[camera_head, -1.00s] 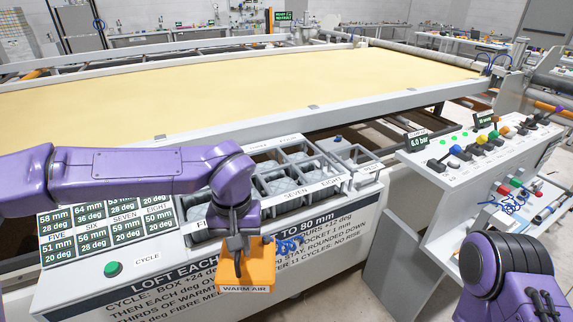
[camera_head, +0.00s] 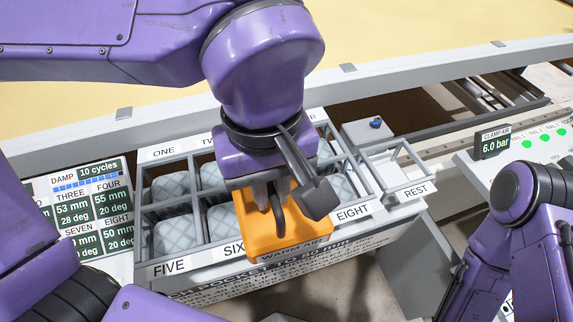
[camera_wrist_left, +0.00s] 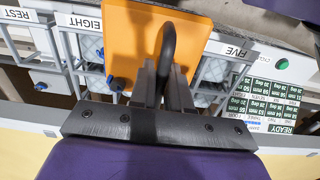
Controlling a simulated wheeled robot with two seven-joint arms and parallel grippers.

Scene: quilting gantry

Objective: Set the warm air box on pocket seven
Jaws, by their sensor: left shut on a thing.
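The warm air box (camera_head: 252,228) is orange with a dark loop handle. My left gripper (camera_head: 268,192) is shut on that handle from above. The box covers the front row of pockets between the SIX label (camera_head: 233,249) and the EIGHT label (camera_head: 352,213). Pocket seven and its label are hidden behind the box and gripper. I cannot tell whether the box touches the pocket rim or hangs above it. In the left wrist view the box (camera_wrist_left: 135,45) sits below the gripper (camera_wrist_left: 165,78), between the EIGHT and FIVE labels. My right gripper is out of the frames.
Grey padded pockets (camera_head: 174,236) with thin dividing walls lie left of the box. An empty REST frame (camera_head: 398,170) stands at the right, beside a small grey box with a blue knob (camera_head: 376,124). A readout panel (camera_head: 92,205) is at the left, a valve console (camera_head: 530,145) at the right.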

